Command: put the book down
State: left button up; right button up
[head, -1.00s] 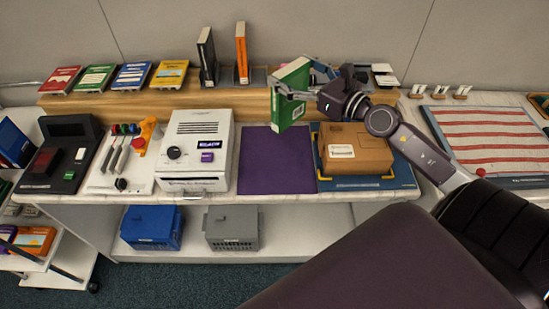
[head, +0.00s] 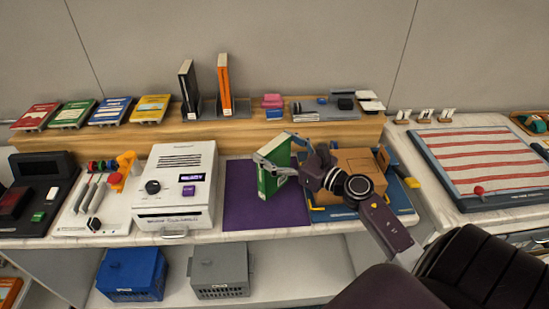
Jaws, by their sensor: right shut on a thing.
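The green book (head: 272,168) is upright, with its white page edges and a spine label showing. My right gripper (head: 276,166) is shut on it, its fingers on either side. The book is over the purple mat (head: 240,207) on the counter, near the mat's right side. I cannot tell whether its lower edge touches the mat. My left gripper is not in view.
A white machine (head: 178,187) stands left of the mat. A cardboard box (head: 358,163) on a blue tray is to the right, behind my wrist. The wooden shelf (head: 200,131) behind holds a black book (head: 188,88), an orange book (head: 224,85) and several flat books. The mat's left part is bare.

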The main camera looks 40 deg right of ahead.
aim_at(278, 158)
jog(key=shift+f, duration=1.55)
jog(key=shift+f+b, duration=0.15)
jog(key=shift+b, duration=0.15)
jog(key=o, duration=1.9)
